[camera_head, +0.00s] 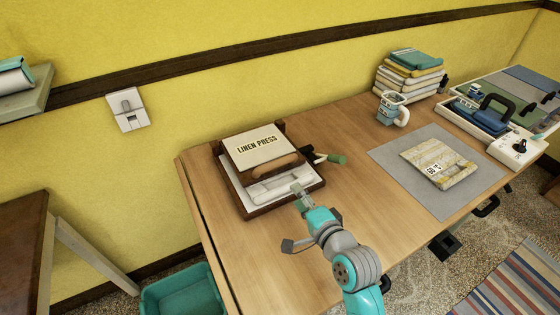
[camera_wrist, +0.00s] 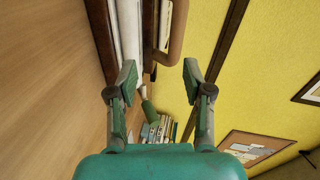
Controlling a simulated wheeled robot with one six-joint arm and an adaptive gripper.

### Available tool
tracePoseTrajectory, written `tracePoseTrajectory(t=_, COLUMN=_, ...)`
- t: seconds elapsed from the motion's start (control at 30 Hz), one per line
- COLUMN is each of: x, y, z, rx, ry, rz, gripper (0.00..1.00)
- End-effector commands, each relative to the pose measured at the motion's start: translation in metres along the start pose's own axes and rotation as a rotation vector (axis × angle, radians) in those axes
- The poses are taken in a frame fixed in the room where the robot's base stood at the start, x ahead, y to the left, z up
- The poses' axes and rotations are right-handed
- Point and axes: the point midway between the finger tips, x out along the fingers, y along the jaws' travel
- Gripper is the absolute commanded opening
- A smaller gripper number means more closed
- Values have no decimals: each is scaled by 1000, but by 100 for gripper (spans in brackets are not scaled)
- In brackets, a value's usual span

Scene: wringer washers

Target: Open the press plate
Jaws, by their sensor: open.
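The linen press (camera_head: 310,190) stands at the left end of the wooden table, with a dark wooden base and a pale bed. Its plate carries a "LINEN PRESS" label (camera_head: 257,147) and a rounded wooden handle (camera_head: 270,168). In the wrist view the handle (camera_wrist: 178,30) lies beyond my fingertips, and the pale press layers (camera_wrist: 131,30) run beside it. I cannot tell how wide any gap under the plate is. My gripper (camera_head: 301,196) is at the front of the press, open and empty; its spread fingers also show in the wrist view (camera_wrist: 160,74).
A green-ended lever (camera_head: 336,159) sticks out at the press's right. A mug (camera_head: 392,108), a towel stack (camera_head: 409,75) and a grey mat (camera_head: 400,195) with a folded cloth (camera_head: 439,162) are further right. Bare tabletop lies between press and mat. The yellow wall is behind.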

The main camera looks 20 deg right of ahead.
Motion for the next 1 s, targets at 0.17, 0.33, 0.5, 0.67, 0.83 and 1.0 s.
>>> tracePoseTrajectory(t=0.17, x=20, y=-25, z=-1, rx=77, ry=-40, rz=-4, gripper=50)
tracePoseTrajectory(t=0.33, x=28, y=-29, z=0, rx=97, ry=-52, rz=-1, gripper=50)
tracePoseTrajectory(t=0.5, x=48, y=-29, z=1, rx=96, ry=-52, rz=-1, gripper=50)
tracePoseTrajectory(t=0.67, x=76, y=-30, z=3, rx=96, ry=-52, rz=-1, gripper=50)
tracePoseTrajectory(t=0.83, x=104, y=-29, z=4, rx=95, ry=-51, rz=-1, gripper=50)
tracePoseTrajectory(t=1.0, x=123, y=-29, z=5, rx=96, ry=-50, rz=-1, gripper=50)
